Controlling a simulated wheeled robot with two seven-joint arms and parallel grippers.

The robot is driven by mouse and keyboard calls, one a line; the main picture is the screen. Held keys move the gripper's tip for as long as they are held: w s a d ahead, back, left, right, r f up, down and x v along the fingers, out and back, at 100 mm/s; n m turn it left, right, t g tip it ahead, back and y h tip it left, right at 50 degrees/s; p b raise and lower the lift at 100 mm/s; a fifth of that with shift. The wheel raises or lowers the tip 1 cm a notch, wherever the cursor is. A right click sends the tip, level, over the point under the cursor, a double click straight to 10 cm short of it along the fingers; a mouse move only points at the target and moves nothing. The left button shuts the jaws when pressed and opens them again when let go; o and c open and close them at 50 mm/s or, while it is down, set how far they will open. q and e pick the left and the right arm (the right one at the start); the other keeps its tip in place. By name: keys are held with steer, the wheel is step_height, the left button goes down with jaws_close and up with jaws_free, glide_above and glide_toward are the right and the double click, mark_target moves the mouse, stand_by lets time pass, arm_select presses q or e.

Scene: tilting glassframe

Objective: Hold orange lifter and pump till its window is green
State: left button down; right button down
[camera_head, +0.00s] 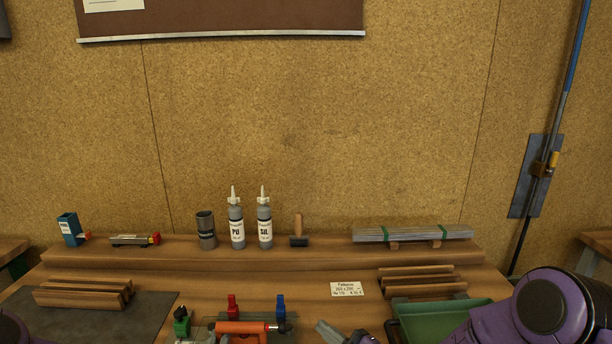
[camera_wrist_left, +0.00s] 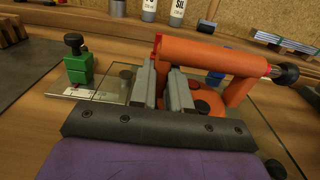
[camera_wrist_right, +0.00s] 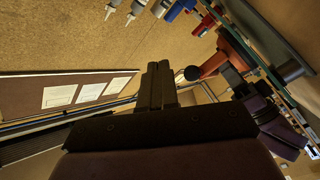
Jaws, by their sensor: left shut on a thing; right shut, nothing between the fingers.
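The orange lifter (camera_head: 240,327) lies at the bottom of the head view and fills the middle of the left wrist view (camera_wrist_left: 205,55). My left gripper (camera_wrist_left: 162,80) is shut on the left end of its handle. The black pump knob (camera_wrist_left: 286,75) sticks out at the lifter's right end, with a small red band (camera_wrist_left: 266,71) beside it. The knob also shows in the right wrist view (camera_wrist_right: 192,73). My right gripper (camera_head: 322,327) is shut and empty, just right of the knob and apart from it. A glass pane (camera_wrist_left: 112,88) lies under the lifter.
Green (camera_head: 181,321), red (camera_head: 232,307) and blue (camera_head: 280,311) clamps stand around the lifter. A green tray (camera_head: 440,320) is at the right.

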mark_target(282, 328)
steer(key=shift+d, duration=0.1)
stand_by(0.5)
steer(key=d, duration=0.3)
steer(key=shift+w+d, duration=0.1)
steer(key=shift+d, duration=0.25)
steer(key=shift+a, duration=0.1)
steer(key=a, duration=0.8)
steer(key=shift+a, duration=0.4)
stand_by(1.4)
steer(key=shift+a, duration=0.4)
